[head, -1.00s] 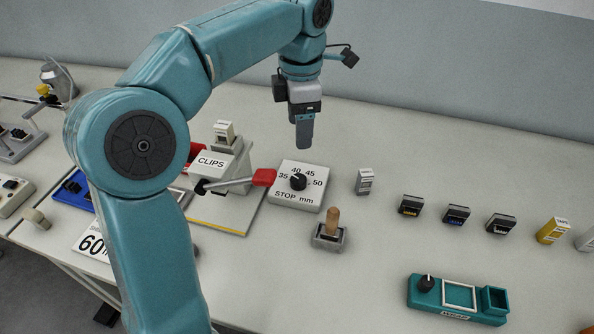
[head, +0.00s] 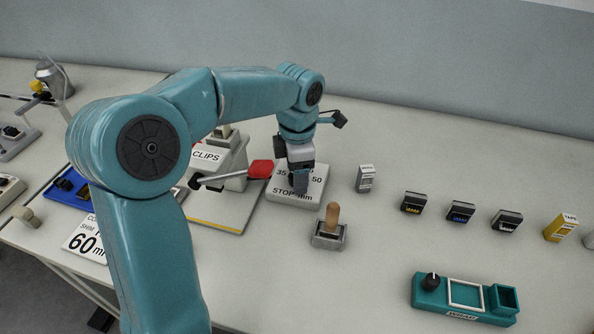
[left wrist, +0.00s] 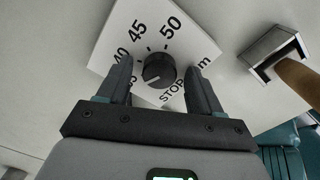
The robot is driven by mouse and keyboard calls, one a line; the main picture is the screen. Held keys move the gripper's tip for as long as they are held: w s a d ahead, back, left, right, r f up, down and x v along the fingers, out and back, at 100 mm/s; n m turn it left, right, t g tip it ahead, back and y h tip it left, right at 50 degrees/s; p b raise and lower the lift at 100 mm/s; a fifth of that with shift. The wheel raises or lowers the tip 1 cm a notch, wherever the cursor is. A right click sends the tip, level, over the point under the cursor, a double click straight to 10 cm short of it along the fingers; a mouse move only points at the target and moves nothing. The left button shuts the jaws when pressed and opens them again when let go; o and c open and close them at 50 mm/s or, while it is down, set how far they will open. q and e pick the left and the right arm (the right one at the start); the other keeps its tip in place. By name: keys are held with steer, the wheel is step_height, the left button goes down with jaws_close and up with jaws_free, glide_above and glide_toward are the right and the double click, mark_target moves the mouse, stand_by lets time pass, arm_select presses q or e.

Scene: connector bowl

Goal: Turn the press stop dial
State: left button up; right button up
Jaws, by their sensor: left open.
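The press stop dial is a black knob (left wrist: 159,70) on a white block (head: 312,196) marked 35 to 50 and "STOP mm". In the left wrist view the block (left wrist: 200,47) is tilted, with 40, 45 and 50 around the knob. My left gripper (head: 300,188) points down over the block and hides the knob in the head view. In the left wrist view my left gripper (left wrist: 160,82) is open, with one finger on each side of the knob. I cannot tell whether the fingers touch it. My right gripper is not in view.
Left of the block stands the clips press with a red-ended lever (head: 260,169). Several small boxes stand to the right, with a green tray (head: 425,298) front right.

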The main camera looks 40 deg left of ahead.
arm_select(q)
steer(key=c, duration=1.1)
steer(key=shift+o, duration=0.2)
steer(key=m+p, duration=0.1)
steer(key=m, duration=0.4)
steer(key=shift+r, duration=0.1)
steer(key=m+p, duration=0.1)
steer(key=m, duration=0.3)
steer(key=m+p, duration=0.1)
steer(key=m, duration=0.3)
steer(key=shift+a+m, duration=0.1)
steer(key=shift+m, duration=0.3)
steer(key=shift+m+h+p, duration=0.3)
steer(key=shift+m+p, duration=0.15)
steer(key=shift+m, duration=1.45)
